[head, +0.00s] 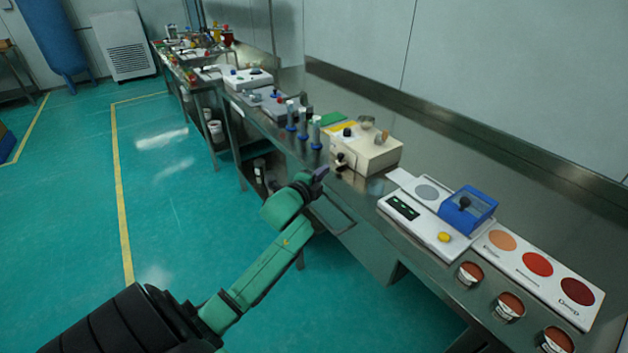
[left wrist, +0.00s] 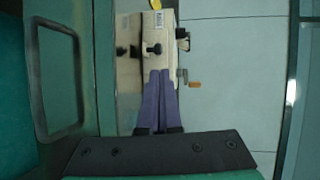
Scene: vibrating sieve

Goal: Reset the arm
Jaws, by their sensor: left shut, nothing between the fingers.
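My left arm, green with a black upper section, reaches in from the bottom left in the head view. My left gripper (head: 322,173) is beside the front edge of the steel bench, close to the beige machine box (head: 372,152). In the left wrist view the two purple fingers of the left gripper (left wrist: 158,75) are together with nothing between them. They point at the beige box (left wrist: 165,30) with its black knob (left wrist: 152,49). My right gripper is in neither view.
The steel bench (head: 470,140) runs along the wall. A white scale (head: 428,228), a blue box (head: 468,208), a sample board with coloured discs (head: 538,264) and several jars (head: 509,306) stand at right. Grey-and-blue cylinders (head: 315,132) stand left of the machine. The green floor (head: 170,220) is clear.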

